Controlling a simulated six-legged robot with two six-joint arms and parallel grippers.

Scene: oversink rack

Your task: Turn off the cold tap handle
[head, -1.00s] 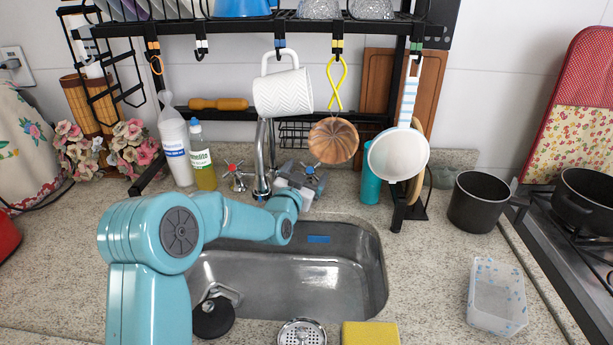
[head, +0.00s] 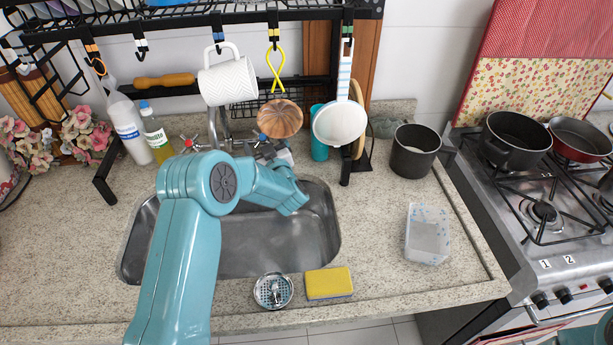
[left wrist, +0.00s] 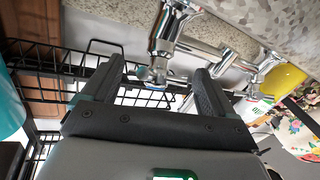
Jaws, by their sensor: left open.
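The cold tap handle (head: 262,137), chrome with a blue mark, is at the back of the sink, right of the spout (head: 213,125). It is partly hidden by my left gripper (head: 268,150), which is just in front of it. In the left wrist view, my left gripper (left wrist: 158,70) is open, its dark fingers on either side of a chrome, blue-marked handle end (left wrist: 155,84). I see a gap beside each finger; contact is not clear. The red-marked hot tap handle (head: 190,144) is left of the spout. My right gripper is not in view.
A black rack (head: 190,20) with a hanging white mug (head: 229,82), wooden mould (head: 280,118) and white strainer (head: 340,124) overhangs the tap. Two bottles (head: 157,135) stand left. The sink basin (head: 260,245) is empty; a yellow sponge (head: 328,283) lies in front.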

